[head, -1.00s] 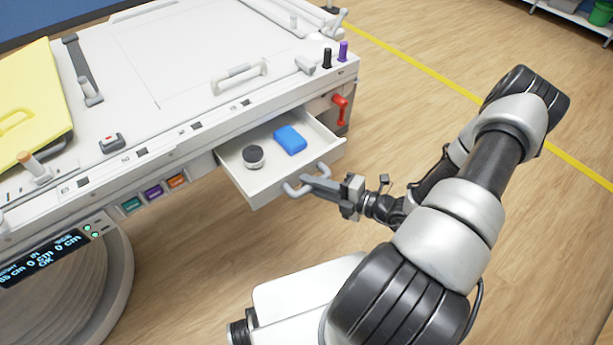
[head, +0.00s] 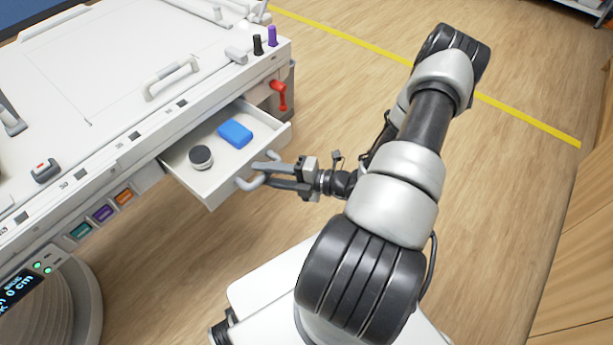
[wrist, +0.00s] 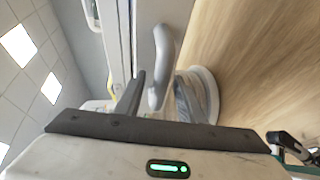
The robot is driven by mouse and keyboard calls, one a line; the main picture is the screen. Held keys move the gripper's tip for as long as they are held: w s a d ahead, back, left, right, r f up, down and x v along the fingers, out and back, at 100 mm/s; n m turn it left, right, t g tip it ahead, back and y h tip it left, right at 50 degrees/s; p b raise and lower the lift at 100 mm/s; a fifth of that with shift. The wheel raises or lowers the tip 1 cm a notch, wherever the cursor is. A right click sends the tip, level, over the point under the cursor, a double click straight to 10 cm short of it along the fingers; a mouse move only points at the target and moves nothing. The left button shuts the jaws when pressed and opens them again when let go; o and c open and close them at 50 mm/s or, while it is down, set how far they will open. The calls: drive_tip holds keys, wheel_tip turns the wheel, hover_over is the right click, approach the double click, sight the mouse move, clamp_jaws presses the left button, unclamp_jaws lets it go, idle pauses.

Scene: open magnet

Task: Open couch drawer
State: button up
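The white couch drawer (head: 237,163) stands pulled out of the couch side in the head view. It holds a blue block (head: 235,133) and a dark-topped round item (head: 201,157). Its grey U-shaped handle (head: 249,184) projects from the front and also shows in the wrist view (wrist: 162,58). My gripper (head: 276,178) is at the handle. In the wrist view its two fingers stand apart on either side of the handle bar, with a gap visible on the left side. The fingertips are partly hidden in the head view.
The white couch top (head: 100,75) carries a grab handle (head: 172,78) and black and purple knobs. A red lever (head: 279,95) hangs close beside the drawer's right side. Coloured buttons line the couch side to the left. Wood floor (head: 480,180) is free to the right.

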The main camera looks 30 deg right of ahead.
drive_tip(key=p+v, duration=0.1)
drive_tip(key=v, duration=1.6)
